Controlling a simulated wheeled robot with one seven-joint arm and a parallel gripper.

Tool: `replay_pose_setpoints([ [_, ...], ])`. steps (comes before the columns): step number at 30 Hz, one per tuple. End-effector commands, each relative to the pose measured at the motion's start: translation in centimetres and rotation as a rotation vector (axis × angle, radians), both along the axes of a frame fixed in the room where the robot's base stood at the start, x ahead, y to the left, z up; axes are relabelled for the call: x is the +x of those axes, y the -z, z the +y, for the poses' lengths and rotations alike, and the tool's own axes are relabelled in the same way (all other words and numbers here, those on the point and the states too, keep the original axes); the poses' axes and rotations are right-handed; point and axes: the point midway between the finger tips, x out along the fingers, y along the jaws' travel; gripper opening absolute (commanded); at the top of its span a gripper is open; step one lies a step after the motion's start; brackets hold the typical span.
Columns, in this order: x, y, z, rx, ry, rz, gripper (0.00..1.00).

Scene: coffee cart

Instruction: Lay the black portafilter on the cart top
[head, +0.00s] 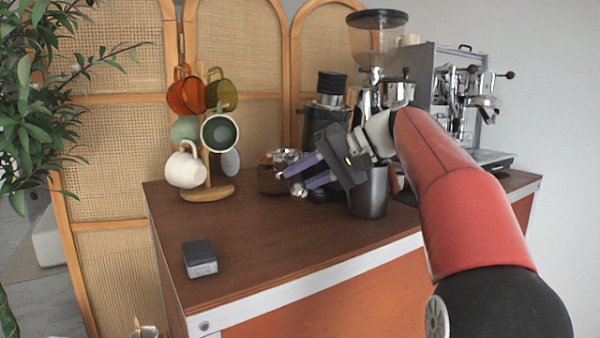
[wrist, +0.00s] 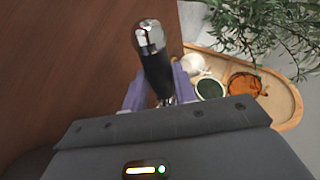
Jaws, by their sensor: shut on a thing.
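The black portafilter shows in the wrist view as a black handle (wrist: 156,72) with a chrome end cap and a chrome neck. My gripper (wrist: 158,90) has its two purple fingers closed on either side of this handle. In the head view my gripper (head: 297,178) is over the back middle part of the brown cart top (head: 250,235), pointing left. A small chrome part shows by its fingertips; most of the portafilter is hidden there. I cannot tell whether it touches the cart top.
A mug tree (head: 207,193) with several mugs stands at the back left. A small grey-black block (head: 199,260) lies at the front left. A dark metal cup (head: 369,192) stands below my gripper, near the grinder (head: 376,35) and espresso machine (head: 450,100). The front middle is clear.

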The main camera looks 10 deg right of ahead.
Motion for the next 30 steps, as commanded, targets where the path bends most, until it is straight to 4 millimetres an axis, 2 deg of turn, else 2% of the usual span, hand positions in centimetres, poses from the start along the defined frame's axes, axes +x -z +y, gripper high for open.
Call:
replay_pose_setpoints([
  [8,0.0,2.1,0.0,0.0,0.0,-0.003,0.0],
  [18,0.0,5.8,0.0,0.0,0.0,-0.004,0.0],
  [23,0.0,6.5,0.1,0.0,0.0,-0.004,0.0],
  [30,0.0,6.4,0.1,0.0,0.0,-0.004,0.0],
])
